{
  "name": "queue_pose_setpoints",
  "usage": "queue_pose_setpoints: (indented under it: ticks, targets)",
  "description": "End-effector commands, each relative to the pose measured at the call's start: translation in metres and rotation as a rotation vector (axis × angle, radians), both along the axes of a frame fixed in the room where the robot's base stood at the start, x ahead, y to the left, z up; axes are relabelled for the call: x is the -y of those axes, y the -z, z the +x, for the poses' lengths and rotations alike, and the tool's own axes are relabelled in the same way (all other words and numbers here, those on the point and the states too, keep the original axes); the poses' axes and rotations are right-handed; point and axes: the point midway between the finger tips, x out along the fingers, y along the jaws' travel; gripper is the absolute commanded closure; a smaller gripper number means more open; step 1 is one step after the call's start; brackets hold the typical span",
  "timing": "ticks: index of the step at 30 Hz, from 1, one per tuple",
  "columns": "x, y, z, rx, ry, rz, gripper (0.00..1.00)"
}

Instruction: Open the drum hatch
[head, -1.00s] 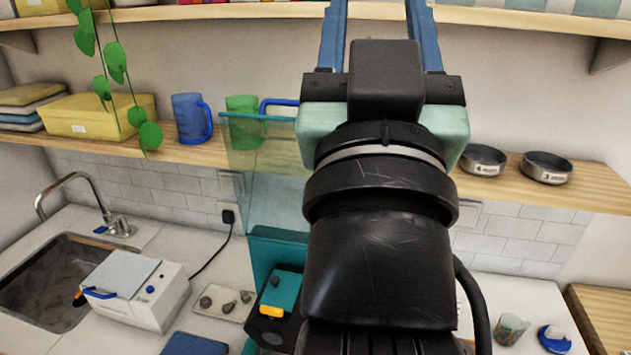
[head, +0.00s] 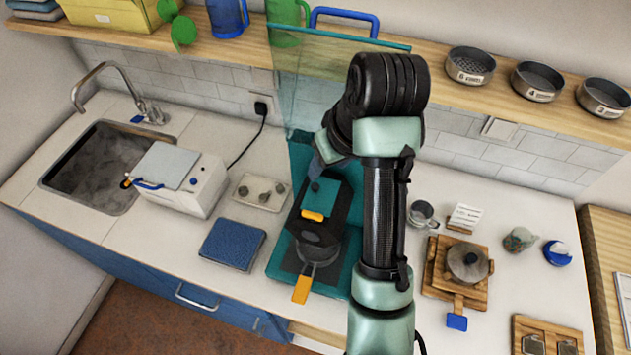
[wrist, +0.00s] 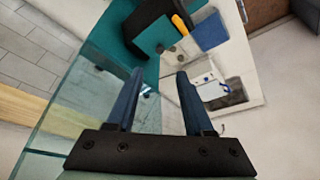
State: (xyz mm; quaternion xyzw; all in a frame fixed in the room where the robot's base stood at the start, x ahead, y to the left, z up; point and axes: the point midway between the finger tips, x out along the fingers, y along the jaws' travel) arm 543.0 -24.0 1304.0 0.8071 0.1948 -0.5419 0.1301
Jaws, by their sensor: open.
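The black drum machine (head: 320,235) stands on a teal base on the counter. A teal panel (head: 318,198) with a yellow tab (head: 312,216) lies flat on its top and looks like the shut hatch. An orange handle (head: 301,290) sticks out at the front. My gripper (wrist: 160,73) is open, with nothing between its blue fingers. In the head view it is mostly hidden behind my wrist, just behind the machine.
A clear upright shield (head: 300,100) stands behind the machine, close to my gripper. To the left are a blue pad (head: 233,245), a small tray (head: 262,192), a white box (head: 180,180) and the sink. Wooden boards with a lidded pot (head: 468,262) lie right.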

Motion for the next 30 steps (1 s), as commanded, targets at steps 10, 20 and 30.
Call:
queue_pose_setpoints:
  ticks: [10, 20, 30]
  targets:
    - [-0.01, 0.049, 0.017, -0.002, 0.0, 0.002, 0.48]
    - [-0.018, 0.094, 0.035, 0.0, 0.001, 0.0, 0.48]
    - [-0.02, 0.105, 0.039, 0.004, 0.001, 0.0, 0.48]
